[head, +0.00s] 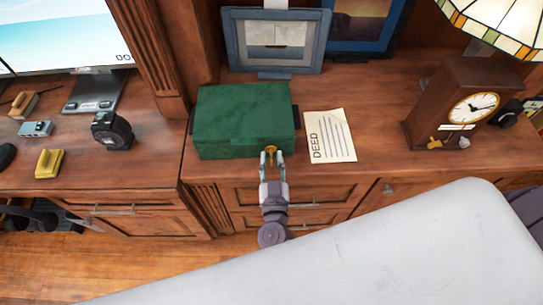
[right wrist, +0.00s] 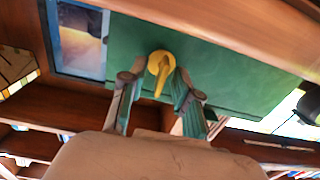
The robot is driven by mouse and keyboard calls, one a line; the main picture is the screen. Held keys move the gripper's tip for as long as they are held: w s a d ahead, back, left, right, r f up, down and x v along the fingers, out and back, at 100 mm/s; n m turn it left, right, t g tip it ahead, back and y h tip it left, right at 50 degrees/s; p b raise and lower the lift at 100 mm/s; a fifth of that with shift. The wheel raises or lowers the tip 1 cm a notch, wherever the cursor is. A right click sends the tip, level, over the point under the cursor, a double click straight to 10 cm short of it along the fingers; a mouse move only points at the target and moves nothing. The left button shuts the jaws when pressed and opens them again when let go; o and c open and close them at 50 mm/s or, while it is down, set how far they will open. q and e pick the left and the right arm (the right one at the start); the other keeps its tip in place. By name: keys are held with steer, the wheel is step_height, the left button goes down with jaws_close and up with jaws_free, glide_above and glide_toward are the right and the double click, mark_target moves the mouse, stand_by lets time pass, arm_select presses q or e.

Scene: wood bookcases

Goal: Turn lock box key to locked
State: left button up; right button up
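The lock box (head: 240,115) is a dark green box with its lid shut, standing on the wooden cabinet top in the head view. A yellow key (right wrist: 162,76) sits at a round yellow lock on its front. My right gripper (head: 271,157) is at the front of the box, reaching it from below in the head view. In the right wrist view the two fingertips of my right gripper (right wrist: 158,78) are on either side of the key, with a visible gap between them. The fingers look open around the key. My left gripper is out of view.
A paper marked DEED (head: 330,136) lies right of the box. A framed picture (head: 275,42) stands behind it. A wooden clock (head: 463,104) stands farther right. A desk with a monitor (head: 65,35) and a black tape dispenser (head: 112,130) is at left.

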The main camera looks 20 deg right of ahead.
steer(key=shift+w, duration=0.4)
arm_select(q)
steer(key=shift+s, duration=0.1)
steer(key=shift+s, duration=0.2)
arm_select(e)
steer(key=shift+c, duration=0.3)
jaws_close()
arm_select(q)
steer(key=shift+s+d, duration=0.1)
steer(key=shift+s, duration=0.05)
